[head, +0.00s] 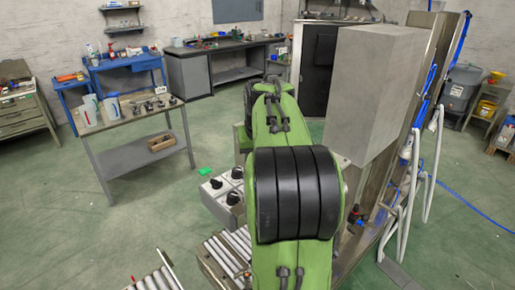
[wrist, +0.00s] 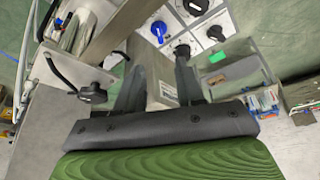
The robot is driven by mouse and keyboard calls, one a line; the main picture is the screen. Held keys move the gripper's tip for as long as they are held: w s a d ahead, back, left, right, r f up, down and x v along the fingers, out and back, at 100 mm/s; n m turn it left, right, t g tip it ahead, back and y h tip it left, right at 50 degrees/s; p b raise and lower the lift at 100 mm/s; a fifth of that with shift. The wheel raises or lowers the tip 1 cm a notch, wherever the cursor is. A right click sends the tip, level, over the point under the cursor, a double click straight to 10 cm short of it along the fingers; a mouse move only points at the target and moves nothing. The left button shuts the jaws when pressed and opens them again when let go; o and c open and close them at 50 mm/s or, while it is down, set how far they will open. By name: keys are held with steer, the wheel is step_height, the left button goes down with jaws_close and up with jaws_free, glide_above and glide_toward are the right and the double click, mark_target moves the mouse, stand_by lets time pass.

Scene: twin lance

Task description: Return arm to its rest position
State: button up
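My green arm with black bands (head: 296,195) fills the middle of the head view and stretches forward. It hides my gripper in that view. In the wrist view my gripper (wrist: 158,85) shows two dark fingers standing apart, with a gap between them. A grey metal surface shows through the gap, and I see nothing clearly pinched there. Beyond the fingertips is a panel with a blue knob (wrist: 158,29) and several black knobs. I cannot tell how far the fingertips are from the panel.
Grey control boxes (head: 222,190) with black knobs stand left of my arm, beside a roller conveyor (head: 222,255). A large grey block-shaped housing (head: 368,85) rises close on the right. A bench (head: 130,122) stands at the left. Green floor (head: 95,235) is open at the left front.

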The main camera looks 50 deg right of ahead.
steer(key=shift+v, duration=1.7)
